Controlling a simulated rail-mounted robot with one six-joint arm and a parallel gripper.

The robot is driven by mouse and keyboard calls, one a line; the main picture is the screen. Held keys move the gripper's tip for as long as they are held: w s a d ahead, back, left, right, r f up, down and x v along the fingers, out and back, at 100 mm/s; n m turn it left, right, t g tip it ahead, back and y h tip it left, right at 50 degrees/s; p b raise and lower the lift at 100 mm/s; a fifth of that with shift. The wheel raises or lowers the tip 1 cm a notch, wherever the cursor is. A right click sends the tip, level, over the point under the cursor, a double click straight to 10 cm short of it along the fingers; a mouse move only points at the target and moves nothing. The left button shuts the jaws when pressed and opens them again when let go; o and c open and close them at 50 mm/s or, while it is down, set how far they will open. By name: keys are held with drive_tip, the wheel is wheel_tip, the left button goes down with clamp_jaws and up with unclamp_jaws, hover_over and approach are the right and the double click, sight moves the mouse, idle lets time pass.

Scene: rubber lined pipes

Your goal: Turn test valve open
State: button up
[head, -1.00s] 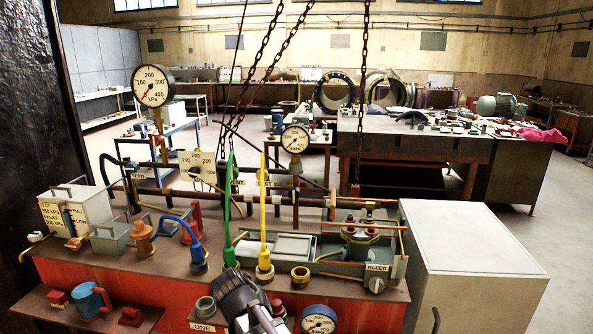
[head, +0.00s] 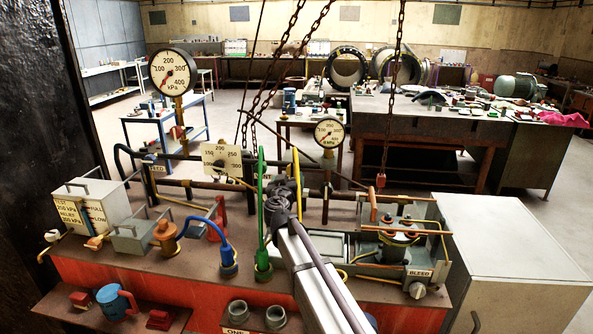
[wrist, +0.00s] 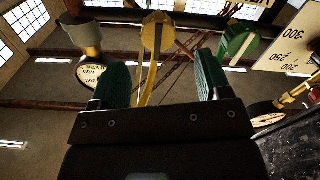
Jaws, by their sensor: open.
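My gripper (head: 284,188) is raised above the bench among the tall coloured handles, its arm reaching up from the bottom. In the wrist view my gripper (wrist: 163,82) is open, with two green-padded fingers apart and nothing between the pads. A tall yellow handle (head: 295,165) stands behind the gripper, partly hidden; in the wrist view the yellow handle (wrist: 156,35) is ahead, between the finger directions. A green handle (head: 261,200) stands just left; it also shows in the wrist view (wrist: 238,42). I cannot read which handle is marked test.
A blue curved handle (head: 222,245) is further left. A small gauge (head: 329,133) stands behind on the right, a large gauge (head: 172,72) at back left. A square dial plate (head: 221,157) is behind the green handle. Chains hang nearby. The bleed box (head: 405,268) is right.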

sight(292, 171)
drive_tip(key=w, duration=0.7)
drive_tip(key=shift+w+d, duration=0.2)
drive_tip(key=shift+d, duration=0.1)
drive_tip(key=c, duration=0.9)
